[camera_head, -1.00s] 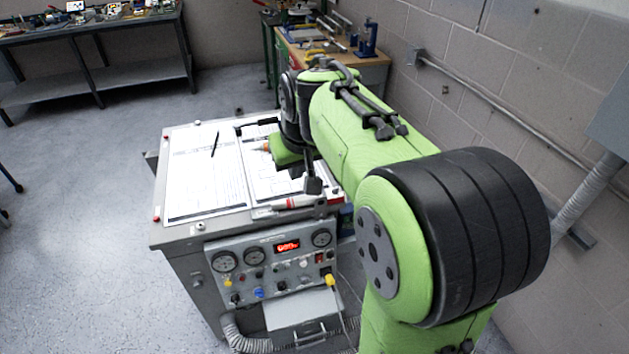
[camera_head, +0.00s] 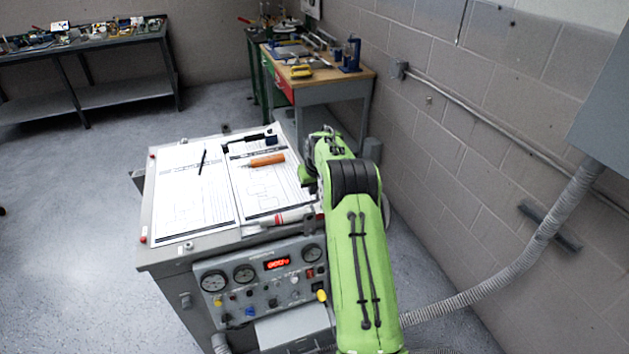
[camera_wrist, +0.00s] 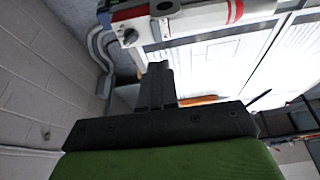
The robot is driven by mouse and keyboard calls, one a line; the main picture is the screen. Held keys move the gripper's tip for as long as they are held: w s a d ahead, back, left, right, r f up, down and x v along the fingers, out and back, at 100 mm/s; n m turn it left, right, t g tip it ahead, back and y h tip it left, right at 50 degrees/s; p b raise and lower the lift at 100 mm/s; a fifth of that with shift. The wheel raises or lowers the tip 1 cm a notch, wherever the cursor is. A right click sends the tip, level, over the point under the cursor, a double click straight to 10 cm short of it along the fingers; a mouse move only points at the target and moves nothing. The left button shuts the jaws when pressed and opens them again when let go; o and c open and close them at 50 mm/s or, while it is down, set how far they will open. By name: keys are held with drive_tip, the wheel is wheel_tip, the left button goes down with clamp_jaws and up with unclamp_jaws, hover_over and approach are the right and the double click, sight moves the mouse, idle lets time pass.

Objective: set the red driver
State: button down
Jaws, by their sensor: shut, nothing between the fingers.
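A white tool with red parts (camera_head: 285,218) lies along the front edge of the bench top; I cannot tell for sure that it is the red driver. It seems to be the white body with red bands (camera_wrist: 235,12) at the top of the wrist view. An orange-handled tool (camera_head: 267,160) lies on the right printed sheet, and its orange part also shows in the wrist view (camera_wrist: 198,101). My gripper (camera_wrist: 158,70) is shut and empty, its dark fingers apart from both tools. In the head view my arm mostly hides it at the bench's right side.
The bench (camera_head: 165,255) has a front panel with gauges, knobs and a red display (camera_head: 277,264). A black pen (camera_head: 202,160) lies on the left sheet (camera_head: 190,205). A block wall (camera_head: 440,110) and a conduit (camera_head: 530,250) stand to the right. Open floor lies left.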

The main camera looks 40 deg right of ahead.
sight(310, 205)
drive_tip(key=x, duration=0.5)
drive_tip(key=shift+s+a+f, duration=0.1)
drive_tip(key=shift+s+f, duration=0.05)
drive_tip(key=shift+f, duration=0.35)
drive_tip(key=shift+f, duration=0.1)
